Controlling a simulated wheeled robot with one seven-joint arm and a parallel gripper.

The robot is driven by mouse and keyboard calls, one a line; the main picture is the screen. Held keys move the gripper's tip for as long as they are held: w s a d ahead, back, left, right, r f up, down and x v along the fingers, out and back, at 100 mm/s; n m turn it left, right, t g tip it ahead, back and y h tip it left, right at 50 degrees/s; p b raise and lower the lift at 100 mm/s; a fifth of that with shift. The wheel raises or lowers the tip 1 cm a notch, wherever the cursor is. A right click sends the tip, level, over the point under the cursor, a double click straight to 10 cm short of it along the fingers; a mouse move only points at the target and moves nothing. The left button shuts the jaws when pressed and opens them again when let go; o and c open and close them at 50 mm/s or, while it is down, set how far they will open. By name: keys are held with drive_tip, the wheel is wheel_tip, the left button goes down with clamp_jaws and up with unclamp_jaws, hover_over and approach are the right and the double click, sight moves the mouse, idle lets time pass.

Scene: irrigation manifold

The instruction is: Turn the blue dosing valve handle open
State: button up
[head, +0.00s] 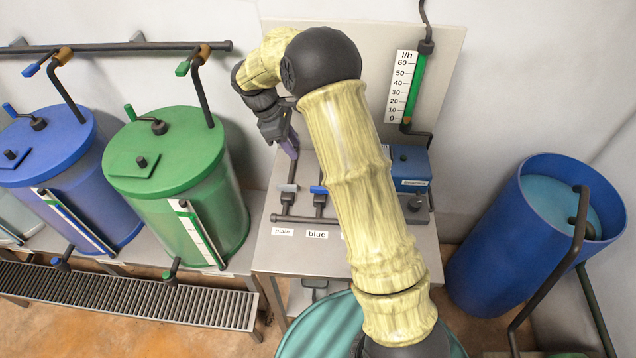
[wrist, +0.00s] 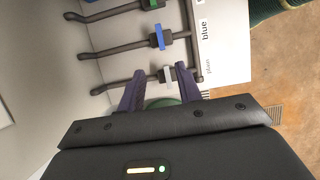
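The blue valve handle (head: 319,190) sits on a dark pipe above the "blue" label (head: 317,235) on the bench. In the wrist view the blue handle (wrist: 157,36) lies crosswise to its pipe, beyond my fingertips. My gripper (head: 291,150) points down, above and slightly left of the blue handle. In the wrist view my gripper (wrist: 160,72) has its two purple fingers spread and holds nothing. The grey handle (wrist: 167,75) of the plain valve appears between the fingertips; contact cannot be told. My gripper is apart from the blue handle.
A green handle (wrist: 152,4) lies beyond the blue one. The grey handle (head: 288,188) is close left of the blue one. A blue box (head: 409,165) and flow gauge (head: 405,90) stand behind my arm. Green (head: 170,150) and blue (head: 45,150) tanks stand left.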

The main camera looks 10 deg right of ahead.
drive_tip(key=p, duration=0.5)
approach(318, 187)
drive_tip(key=x, duration=0.8)
drive_tip(key=shift+s+d+f, duration=0.2)
drive_tip(key=shift+d+f, duration=0.05)
drive_tip(key=shift+d, duration=0.1)
clamp_jaws()
